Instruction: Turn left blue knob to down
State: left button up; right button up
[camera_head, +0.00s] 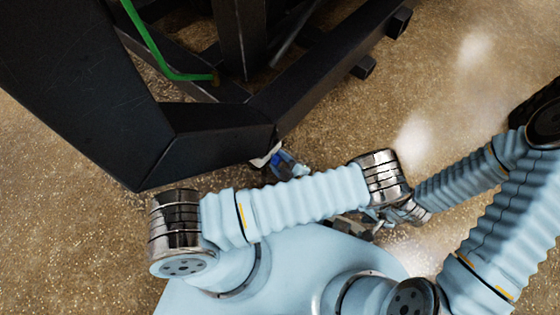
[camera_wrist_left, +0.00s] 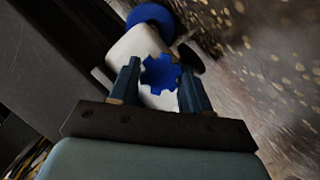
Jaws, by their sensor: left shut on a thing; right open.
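In the left wrist view a blue notched knob (camera_wrist_left: 160,72) sits on a white housing (camera_wrist_left: 128,45). The two fingers of my left gripper (camera_wrist_left: 159,80) stand on either side of this knob and are shut on it. In the head view the left gripper (camera_head: 288,165) shows only in part, at the lower corner of the black frame, with the rest hidden behind my left arm. A white bit of the housing (camera_head: 264,157) shows beside it. The knob's pointing direction cannot be told. My right gripper (camera_head: 352,226) is open, partly covered by my left arm.
A second blue round part (camera_wrist_left: 150,16) lies beyond the gripped knob. The black frame (camera_head: 215,145) of the furnace fills the upper left, with a green tube (camera_head: 150,45) inside it. The speckled floor (camera_head: 460,60) is clear at the upper right.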

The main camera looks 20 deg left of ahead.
pick_arm(q)
jog(key=shift+w+d+m+g, duration=0.15)
jog(key=shift+m+g, duration=1.55)
jog(key=shift+m, duration=0.7)
jog(key=o, duration=1.1)
jog(key=shift+c, duration=0.2)
jog(key=shift+r, duration=0.1)
